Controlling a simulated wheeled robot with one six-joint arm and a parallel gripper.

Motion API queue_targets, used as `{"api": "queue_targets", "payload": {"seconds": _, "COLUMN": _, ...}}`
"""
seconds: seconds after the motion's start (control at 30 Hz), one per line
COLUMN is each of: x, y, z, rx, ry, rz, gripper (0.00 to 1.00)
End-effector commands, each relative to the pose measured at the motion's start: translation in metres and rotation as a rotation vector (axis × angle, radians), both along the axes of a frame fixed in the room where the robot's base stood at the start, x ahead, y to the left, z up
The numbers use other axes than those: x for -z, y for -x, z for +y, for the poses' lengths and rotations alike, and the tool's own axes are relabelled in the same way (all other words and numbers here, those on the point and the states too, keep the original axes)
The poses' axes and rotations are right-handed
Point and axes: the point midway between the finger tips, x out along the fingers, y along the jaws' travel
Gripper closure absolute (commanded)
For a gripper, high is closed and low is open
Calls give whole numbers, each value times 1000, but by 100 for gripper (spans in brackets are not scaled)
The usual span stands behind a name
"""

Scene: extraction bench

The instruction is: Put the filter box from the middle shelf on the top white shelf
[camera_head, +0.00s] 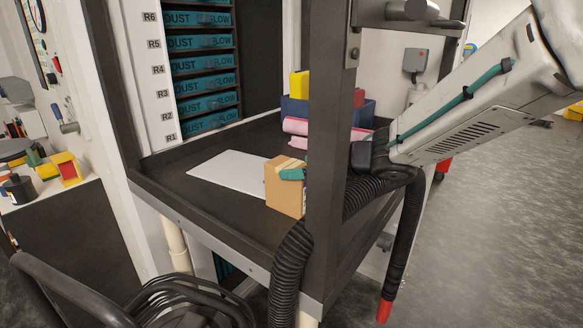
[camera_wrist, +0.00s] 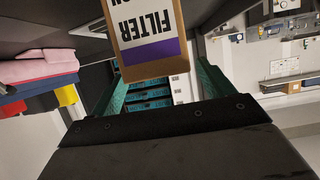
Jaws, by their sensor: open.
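The filter box (camera_head: 279,192) is a tan carton standing upright on the dark shelf, beside a flat white panel (camera_head: 228,171). In the wrist view its white and purple face reads FILTER (camera_wrist: 148,30). My gripper (camera_head: 292,174) reaches in from the right behind the dark post; one teal finger shows against the box's upper part. In the wrist view my gripper (camera_wrist: 164,76) is open, with the box between or just beyond its teal fingers. I cannot tell whether they touch it. No separate top white shelf can be clearly made out.
A dark upright post (camera_head: 330,150) stands at the shelf's front corner, close to my arm. Pink rolls (camera_head: 305,128) and a blue bin (camera_head: 297,110) sit behind the box. A rack of teal drawers (camera_head: 205,87) stands at the back left.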

Motion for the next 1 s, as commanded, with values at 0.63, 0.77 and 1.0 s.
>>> {"api": "queue_targets", "payload": {"seconds": 0.63, "x": -32, "y": 48, "z": -60, "rx": -1, "ry": -1, "rz": 1, "gripper": 19}}
{"api": "queue_targets", "payload": {"seconds": 0.77, "x": -35, "y": 45, "z": -65, "rx": 27, "ry": 7, "rz": -14, "gripper": 19}}
{"api": "queue_targets", "payload": {"seconds": 1.0, "x": -65, "y": 31, "z": -150, "rx": 472, "ry": 150, "rz": -115, "gripper": 19}}
